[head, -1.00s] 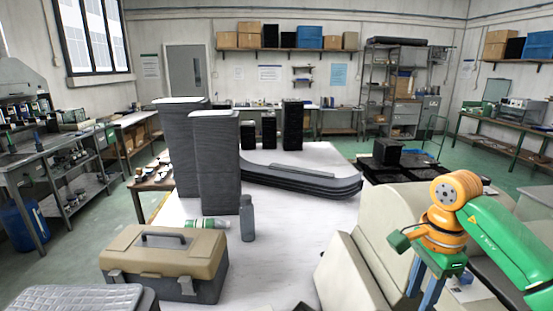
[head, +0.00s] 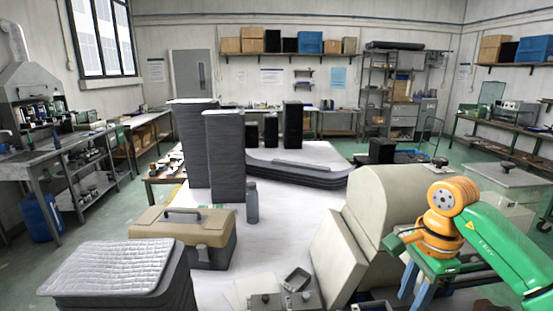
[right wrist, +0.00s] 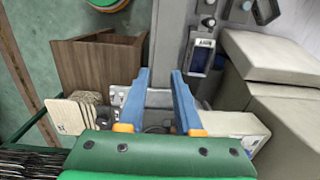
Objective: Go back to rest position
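My right gripper (head: 417,290) is at the lower right of the head view, its blue fingers pointing down beside a large beige machine (head: 390,215). In the right wrist view the two blue fingers (right wrist: 160,76) are apart, and I see nothing held between them. My left arm and gripper are not in view. Tall stacks of dark panels with pale tops (head: 226,155) stand on the white surface (head: 290,235), with a stack of curved dark panels (head: 310,175) to their right.
A beige toolbox (head: 182,222) and a grey bottle (head: 252,203) stand in front of the stacks. A stack with a quilted silver top (head: 110,268) is at the lower left. Small grey boxes (head: 297,280) lie at the front. In the wrist view, a brown wooden box (right wrist: 97,66) is left of the fingers.

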